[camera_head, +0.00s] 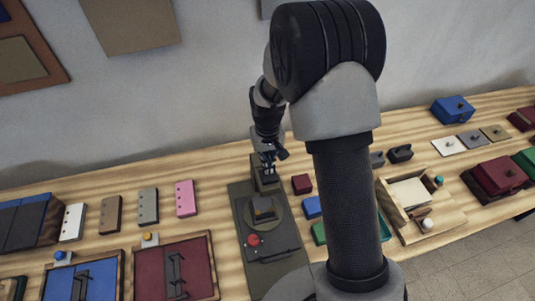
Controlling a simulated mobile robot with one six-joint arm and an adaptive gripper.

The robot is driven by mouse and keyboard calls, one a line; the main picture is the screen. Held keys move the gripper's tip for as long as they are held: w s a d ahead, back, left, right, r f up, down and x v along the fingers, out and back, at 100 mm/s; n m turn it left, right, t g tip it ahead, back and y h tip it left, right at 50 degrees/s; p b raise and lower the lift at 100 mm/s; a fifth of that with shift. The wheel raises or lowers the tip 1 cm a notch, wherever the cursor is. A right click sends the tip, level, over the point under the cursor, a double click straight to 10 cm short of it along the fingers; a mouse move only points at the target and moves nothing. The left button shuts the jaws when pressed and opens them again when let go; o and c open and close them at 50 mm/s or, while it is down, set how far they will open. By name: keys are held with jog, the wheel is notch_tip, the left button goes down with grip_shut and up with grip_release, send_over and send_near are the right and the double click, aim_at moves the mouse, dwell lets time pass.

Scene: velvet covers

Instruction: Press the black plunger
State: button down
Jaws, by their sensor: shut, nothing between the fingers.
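My gripper (268,166) is shut and empty, pointing down at the far end of a dark olive device. The device's base plate (243,212) carries an upright block (266,181) just under my fingertips, a round disc with a dark square piece (263,208), a red knob (253,240) and a low black part (277,251) near its front. No plunger can be made out for sure; one at the block would be small or hidden by my fingers. I cannot tell whether my fingertips touch the block.
A small dark red block (301,184) and a blue block (312,207) lie right of the device. A wooden tray (447,218) stands farther right. A pink plate (186,198) and a maroon panel (198,262) are to the left. My arm hides part of the table.

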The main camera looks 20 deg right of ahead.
jog(key=shift+f, duration=0.5)
notch_tip(320, 180, down, 4)
jog(key=b, duration=0.2)
jog(key=shift+r+b, duration=0.1)
jog(key=shift+b, duration=0.2)
jog(key=shift+s+r, duration=0.1)
jog(key=shift+s, duration=0.15)
notch_tip(320, 180, up, 14)
jog(key=p, duration=0.4)
jog(key=shift+w+r, duration=0.2)
dwell(0.3)
